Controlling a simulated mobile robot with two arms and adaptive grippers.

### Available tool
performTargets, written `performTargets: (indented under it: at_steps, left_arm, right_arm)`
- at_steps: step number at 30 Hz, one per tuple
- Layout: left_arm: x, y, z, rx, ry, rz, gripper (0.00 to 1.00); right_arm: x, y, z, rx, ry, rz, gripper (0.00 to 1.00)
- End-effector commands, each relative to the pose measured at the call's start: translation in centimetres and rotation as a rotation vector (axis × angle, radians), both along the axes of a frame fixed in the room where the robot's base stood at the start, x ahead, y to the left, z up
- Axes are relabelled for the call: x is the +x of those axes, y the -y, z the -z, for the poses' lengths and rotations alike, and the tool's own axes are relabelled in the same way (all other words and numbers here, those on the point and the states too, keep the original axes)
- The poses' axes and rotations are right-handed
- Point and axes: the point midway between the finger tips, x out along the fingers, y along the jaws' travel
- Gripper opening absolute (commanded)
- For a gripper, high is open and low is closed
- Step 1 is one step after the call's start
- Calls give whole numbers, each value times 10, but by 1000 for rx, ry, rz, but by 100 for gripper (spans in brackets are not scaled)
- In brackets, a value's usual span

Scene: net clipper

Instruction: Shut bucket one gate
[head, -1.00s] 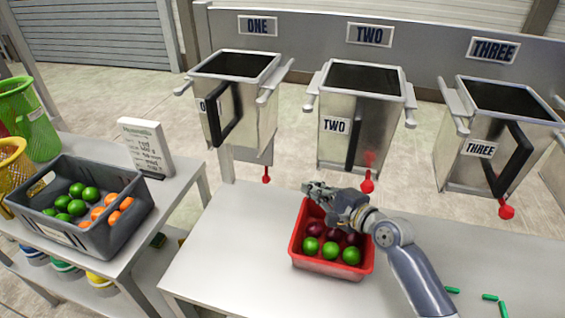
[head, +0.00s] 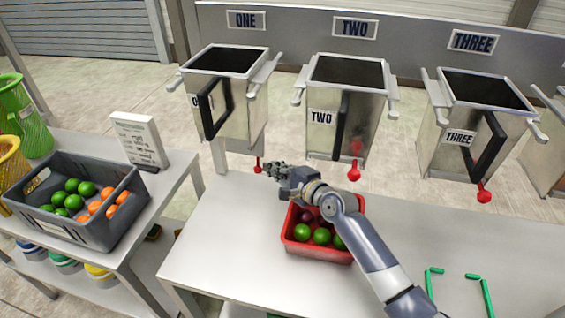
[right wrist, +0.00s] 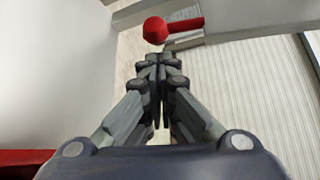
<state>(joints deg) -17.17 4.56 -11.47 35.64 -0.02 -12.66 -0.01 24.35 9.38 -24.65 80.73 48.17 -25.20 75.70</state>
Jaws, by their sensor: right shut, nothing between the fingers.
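Bucket one (head: 238,118) is a metal hopper with a black handle, hanging under the ONE sign (head: 246,20). A grey plate, apparently its gate (head: 246,146), shows below the bucket's bottom edge. A red-knobbed lever (head: 258,167) hangs by it. My right gripper (head: 268,170) is shut and empty, with its fingertips close to the red knob in the head view. In the right wrist view the red knob (right wrist: 155,30) lies just beyond the closed fingertips (right wrist: 158,62); I cannot tell whether they touch. My left gripper is out of view.
Bucket two (head: 345,110) and bucket three (head: 470,130) hang to the right, each with a red knob. A red crate (head: 318,255) of fruit stands under my right arm. A grey crate (head: 90,235) of limes and oranges stands left.

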Motion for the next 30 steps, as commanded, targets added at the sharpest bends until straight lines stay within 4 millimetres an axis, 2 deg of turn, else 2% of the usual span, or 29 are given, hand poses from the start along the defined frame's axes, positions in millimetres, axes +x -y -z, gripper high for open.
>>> performTargets:
  at_steps: [16,30]
  left_arm:
    - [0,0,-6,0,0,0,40]
    - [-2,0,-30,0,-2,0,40]
  right_arm:
    - [-6,-3,-2,1,-3,1,0]
    - [-10,-2,-6,26,-79,0,0]
